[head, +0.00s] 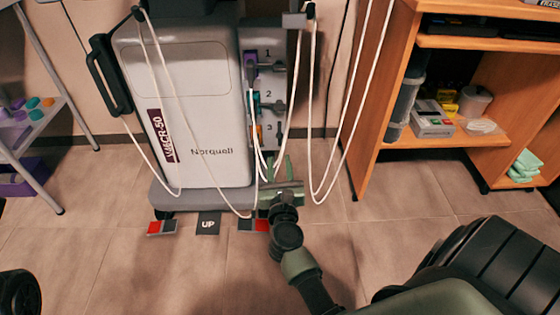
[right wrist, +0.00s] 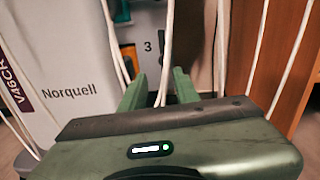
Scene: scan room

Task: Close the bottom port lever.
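The Norquell machine (head: 190,95) has a side panel with ports numbered 1, 2 and 3 from top to bottom. The bottom port, with an orange part (head: 258,133), is by the number 3; its grey lever (head: 277,131) is partly hidden by white cables. The orange part also shows in the right wrist view (right wrist: 130,60), left of the number 3. My right gripper (head: 281,168) is below the bottom port, fingers pointing up. In the right wrist view, its green fingers (right wrist: 157,92) are apart, with white cable seen between them. Contact with the cable is unclear. My left gripper is out of view.
White cables (head: 315,150) hang in loops in front of the port panel. An orange wooden shelf unit (head: 375,100) stands to the right, a metal-legged stand (head: 35,175) to the left. The tiled floor (head: 110,255) in front is mostly clear.

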